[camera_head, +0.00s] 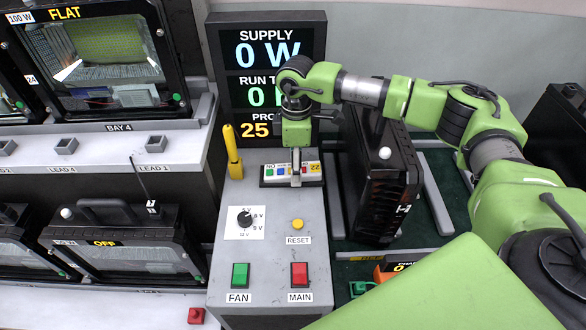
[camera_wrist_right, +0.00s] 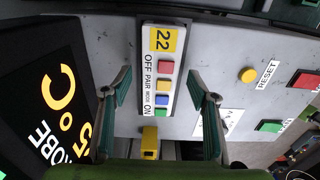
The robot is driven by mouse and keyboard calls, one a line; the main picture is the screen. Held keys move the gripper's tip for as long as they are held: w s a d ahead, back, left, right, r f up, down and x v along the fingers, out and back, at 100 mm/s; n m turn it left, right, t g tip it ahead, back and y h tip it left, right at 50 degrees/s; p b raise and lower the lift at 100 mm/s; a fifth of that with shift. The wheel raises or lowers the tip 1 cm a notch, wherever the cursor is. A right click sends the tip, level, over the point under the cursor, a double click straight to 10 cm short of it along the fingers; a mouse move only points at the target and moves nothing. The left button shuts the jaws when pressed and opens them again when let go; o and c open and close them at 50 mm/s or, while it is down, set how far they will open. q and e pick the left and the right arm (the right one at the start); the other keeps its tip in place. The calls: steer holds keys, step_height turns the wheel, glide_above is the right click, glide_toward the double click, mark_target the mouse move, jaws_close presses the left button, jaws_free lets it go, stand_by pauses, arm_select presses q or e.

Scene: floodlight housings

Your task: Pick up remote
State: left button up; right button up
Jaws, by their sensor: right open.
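The remote (camera_head: 318,171) is a white bar with a yellow label "22" and red, yellow, blue and green buttons. It lies flat on the grey control console, below the display. My right gripper (camera_head: 297,172) is above it and partly hides it in the head view. In the right wrist view the remote (camera_wrist_right: 163,45) lies between the two spread fingers of my right gripper (camera_wrist_right: 160,77). The gripper is open, with a gap on each side of the remote. My left gripper is in neither view.
The console (camera_head: 265,270) has a dial, a reset button (camera_head: 298,224) and green (camera_head: 240,274) and red (camera_head: 300,273) switches. A yellow probe (camera_head: 233,155) stands left of the remote. A display (camera_head: 268,55) rises behind. A black floodlight housing (camera_head: 392,190) stands close on the right.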

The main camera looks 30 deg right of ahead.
steer(key=shift+f, duration=0.35)
jaws_close()
steer(key=shift+r, duration=0.1)
